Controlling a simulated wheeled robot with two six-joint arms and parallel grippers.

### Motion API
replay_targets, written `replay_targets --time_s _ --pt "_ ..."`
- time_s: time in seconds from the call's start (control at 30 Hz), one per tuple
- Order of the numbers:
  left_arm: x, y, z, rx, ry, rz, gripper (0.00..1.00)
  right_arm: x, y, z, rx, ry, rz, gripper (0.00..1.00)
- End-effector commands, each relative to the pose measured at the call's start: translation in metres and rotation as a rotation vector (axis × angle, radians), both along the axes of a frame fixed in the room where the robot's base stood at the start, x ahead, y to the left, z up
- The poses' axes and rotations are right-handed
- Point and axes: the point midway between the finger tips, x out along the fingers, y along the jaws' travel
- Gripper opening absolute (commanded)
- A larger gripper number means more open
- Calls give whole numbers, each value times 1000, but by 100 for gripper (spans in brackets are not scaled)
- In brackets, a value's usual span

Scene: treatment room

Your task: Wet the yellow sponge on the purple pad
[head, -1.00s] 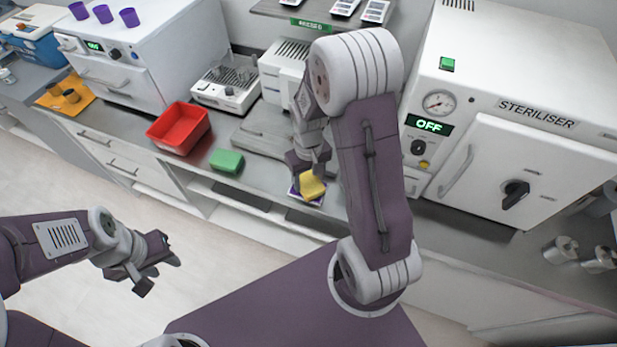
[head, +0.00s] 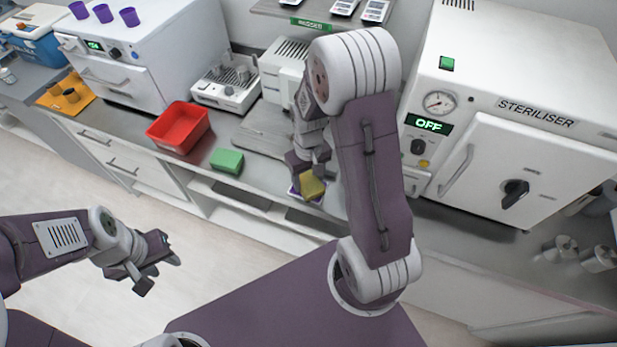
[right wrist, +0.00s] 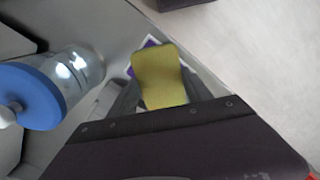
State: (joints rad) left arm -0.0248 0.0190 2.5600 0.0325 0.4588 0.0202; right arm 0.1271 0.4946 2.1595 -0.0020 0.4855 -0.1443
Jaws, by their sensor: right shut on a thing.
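The yellow sponge (head: 312,187) is held in my right gripper (head: 310,168), whose jaws are shut on it from above. The purple pad (head: 295,189) lies under and around the sponge near the counter's front edge, mostly hidden by it. In the right wrist view the sponge (right wrist: 158,77) fills the space between the fingers, with a purple and white corner of the pad (right wrist: 150,43) beyond it. I cannot tell whether the sponge touches the pad. My left gripper (head: 152,266) is open and empty over the floor, away from the counter.
A green sponge (head: 227,161) and a red tray (head: 180,128) stand left on the counter. A clear bottle with a blue top (right wrist: 55,90) is close beside the right gripper. The steriliser (head: 510,120) stands right, and an instrument rack (head: 228,85) behind.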

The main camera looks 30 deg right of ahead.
Motion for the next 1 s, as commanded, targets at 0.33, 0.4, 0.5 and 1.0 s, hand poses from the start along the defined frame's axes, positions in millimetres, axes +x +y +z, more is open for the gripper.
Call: replay_targets --time_s 0.33,0.4,0.5,1.0 --pt "0 0 0 0 0 0 36 -2 0 -1 1 5 0 25" --pt "0 0 2 0 0 0 36 -2 0 1 1 5 0 25" --pt "0 0 10 0 0 0 36 -1 0 10 1 4 0 25" --pt "0 0 60 0 0 0 36 0 0 61 0 1 0 25"
